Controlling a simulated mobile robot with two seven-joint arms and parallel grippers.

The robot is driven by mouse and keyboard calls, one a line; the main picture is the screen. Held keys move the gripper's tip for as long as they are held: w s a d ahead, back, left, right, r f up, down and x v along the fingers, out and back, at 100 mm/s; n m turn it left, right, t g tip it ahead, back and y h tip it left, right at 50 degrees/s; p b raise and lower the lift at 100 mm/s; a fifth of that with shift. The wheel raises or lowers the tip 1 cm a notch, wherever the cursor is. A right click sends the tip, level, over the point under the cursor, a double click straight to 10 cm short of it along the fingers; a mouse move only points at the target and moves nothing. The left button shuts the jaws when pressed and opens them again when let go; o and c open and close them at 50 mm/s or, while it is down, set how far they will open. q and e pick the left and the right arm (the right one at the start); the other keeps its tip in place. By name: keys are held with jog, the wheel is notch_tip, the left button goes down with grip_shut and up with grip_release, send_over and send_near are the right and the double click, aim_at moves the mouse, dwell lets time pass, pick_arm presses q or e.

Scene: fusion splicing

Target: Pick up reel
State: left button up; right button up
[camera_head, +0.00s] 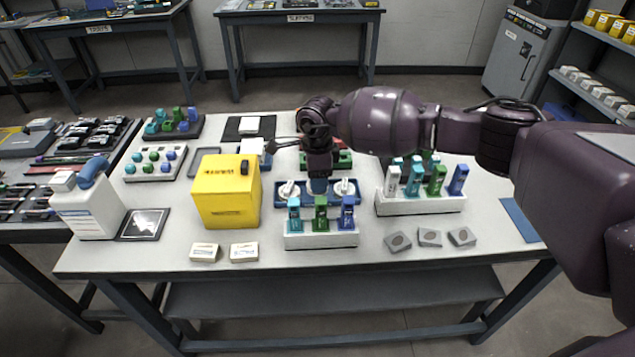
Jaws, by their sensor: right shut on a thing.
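My right gripper (319,178) points straight down over the middle of a dark blue tray (333,202) near the table's centre. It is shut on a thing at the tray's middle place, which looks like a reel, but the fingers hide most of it. A white reel (289,190) lies in the tray left of the gripper. Another white reel (345,187) lies right of it. I cannot tell whether the held thing is clear of the tray. My left gripper is not in view.
Close in front stands a white rack (320,240) with upright blue and green holders. A similar rack (420,206) is to the right, a yellow box (226,190) to the left. Small grey pieces (430,237) lie at front right. The table's front strip is mostly clear.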

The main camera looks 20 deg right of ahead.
notch_tip(320, 180, up, 18)
jog(key=p, duration=0.2)
jog(key=shift+r, duration=0.1)
jog(key=o, duration=0.3)
jog(key=c, duration=0.3)
